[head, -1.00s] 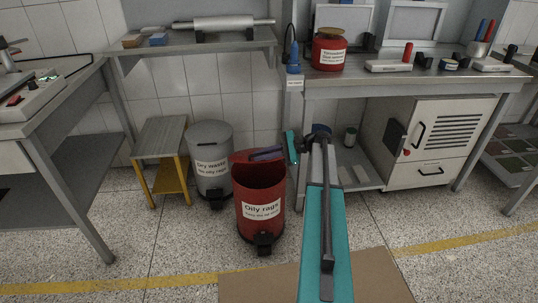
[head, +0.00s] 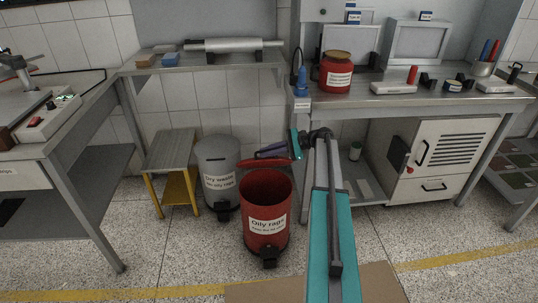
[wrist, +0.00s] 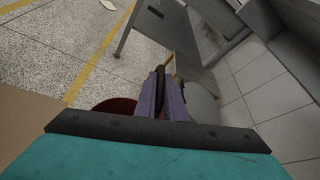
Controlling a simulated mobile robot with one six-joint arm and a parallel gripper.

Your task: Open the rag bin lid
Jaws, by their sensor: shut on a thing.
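The red rag bin (head: 268,225), labelled "Oily rags", stands on the floor with its mouth open and its dark red inside showing. Its red lid (head: 246,164) is raised at the back of the rim and shows as a thin, tilted edge. My gripper (head: 260,153) is at the lid's upper side, its purple fingers pointing left. In the wrist view the fingers (wrist: 161,95) are closed around a dark, narrow piece, which looks like the lid's handle. Part of the red bin or lid (wrist: 114,107) shows beside them; the rest is hidden by my gripper.
A grey "Dry waste" bin (head: 218,165) stands close on the left, beside a small yellow-legged stool (head: 170,155). A workbench (head: 420,98) with a red can (head: 336,75) and a cabinet (head: 440,155) are on the right.

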